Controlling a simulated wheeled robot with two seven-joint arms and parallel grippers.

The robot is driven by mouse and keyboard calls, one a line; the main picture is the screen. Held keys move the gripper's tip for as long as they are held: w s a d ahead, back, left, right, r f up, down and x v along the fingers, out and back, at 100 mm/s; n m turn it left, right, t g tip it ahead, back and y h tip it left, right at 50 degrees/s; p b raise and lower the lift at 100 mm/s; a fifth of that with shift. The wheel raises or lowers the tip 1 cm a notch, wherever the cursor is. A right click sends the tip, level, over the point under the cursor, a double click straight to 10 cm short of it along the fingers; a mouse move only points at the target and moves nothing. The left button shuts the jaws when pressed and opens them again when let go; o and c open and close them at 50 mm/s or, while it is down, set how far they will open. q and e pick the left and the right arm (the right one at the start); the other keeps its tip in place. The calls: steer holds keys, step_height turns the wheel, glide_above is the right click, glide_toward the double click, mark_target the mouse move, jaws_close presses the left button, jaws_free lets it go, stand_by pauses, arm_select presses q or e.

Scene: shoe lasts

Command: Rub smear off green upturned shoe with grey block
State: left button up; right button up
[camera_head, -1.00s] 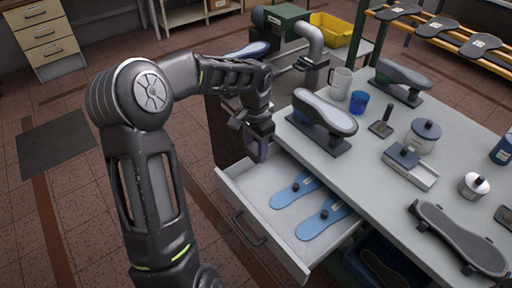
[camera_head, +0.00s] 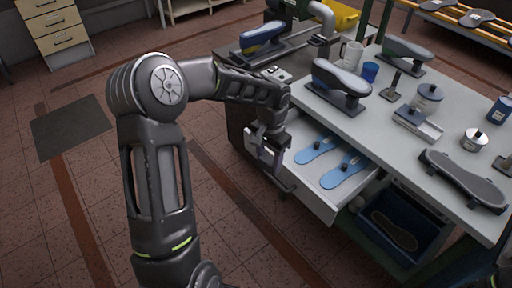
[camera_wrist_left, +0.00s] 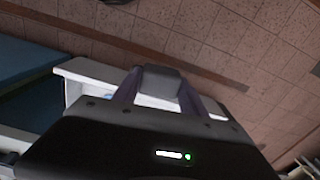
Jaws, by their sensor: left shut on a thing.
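The green upturned shoe (camera_head: 407,50) stands sole up on a dark stand at the back of the bench; its sole looks grey and any smear is too small to tell. My left gripper (camera_head: 266,157) is well to its lower left, in front of the open drawer.
The open drawer (camera_head: 318,205) holds two blue insoles. Another upturned shoe (camera_head: 340,78) stands at the bench's near left edge.

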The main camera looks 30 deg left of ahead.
arm_select(q)
steer(key=d+f+n+b, duration=0.1)
steer(key=d+f+b, duration=0.4)
steer(key=f, duration=0.4)
steer(key=s+d+f+n+b, duration=0.1)
steer(key=d+f+b, duration=0.4)
steer(key=f, duration=0.4)
steer(key=shift+s+d+f, duration=0.2)
steer(key=shift+d, duration=0.6)
